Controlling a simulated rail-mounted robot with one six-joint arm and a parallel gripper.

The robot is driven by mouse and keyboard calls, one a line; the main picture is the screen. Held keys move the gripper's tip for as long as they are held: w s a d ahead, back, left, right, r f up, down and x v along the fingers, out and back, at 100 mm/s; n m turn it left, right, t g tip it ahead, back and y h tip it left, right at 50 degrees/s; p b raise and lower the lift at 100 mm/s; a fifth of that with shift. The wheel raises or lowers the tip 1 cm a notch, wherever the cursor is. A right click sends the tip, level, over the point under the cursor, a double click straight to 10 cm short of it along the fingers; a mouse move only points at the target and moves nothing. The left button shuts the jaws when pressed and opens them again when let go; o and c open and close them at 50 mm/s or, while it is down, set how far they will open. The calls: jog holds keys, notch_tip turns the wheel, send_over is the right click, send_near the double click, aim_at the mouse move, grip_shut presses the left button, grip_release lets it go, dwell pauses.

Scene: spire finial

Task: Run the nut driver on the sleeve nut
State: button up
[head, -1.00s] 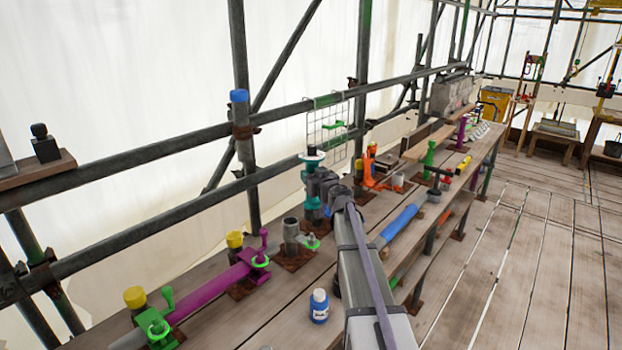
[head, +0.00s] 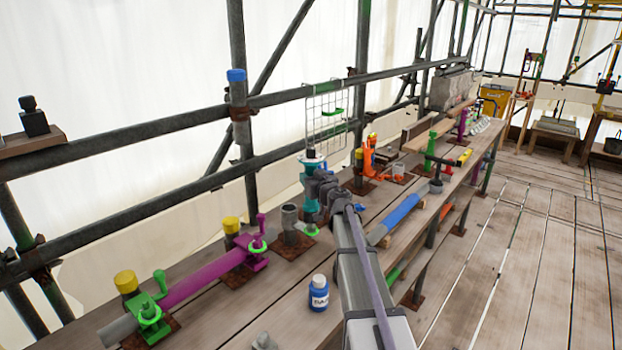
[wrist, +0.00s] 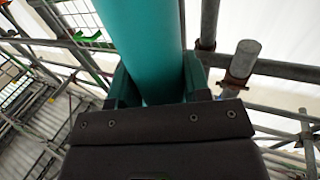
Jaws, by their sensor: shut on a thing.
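My gripper (head: 316,187) is shut on an upright teal cylindrical tool, apparently the nut driver (head: 308,172), over the far side of the bench. In the wrist view the teal cylinder (wrist: 144,45) stands between my two jaws (wrist: 160,88). A pale disc with a dark top caps the tool in the head view. The tool's lower end is partly hidden behind my wrist, and I cannot tell whether it touches anything. I cannot pick out the sleeve nut for certain. A grey pipe stub (head: 290,217) stands on a rusty plate just left of the tool.
A magenta tube (head: 205,276) in green clamps lies at the left. A blue bottle (head: 319,293) stands at the front. A blue tube (head: 405,214) lies right of my arm. Orange fittings (head: 369,160) and a scaffold rail (head: 190,195) are behind.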

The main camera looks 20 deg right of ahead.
notch_tip(320, 180, down, 4)
jog(key=b, duration=0.3)
jog(key=shift+f+b, duration=0.1)
jog(key=shift+b, duration=0.2)
jog(key=shift+f, duration=0.1)
jog(key=shift+c, duration=0.4)
jog(key=shift+s, duration=0.2)
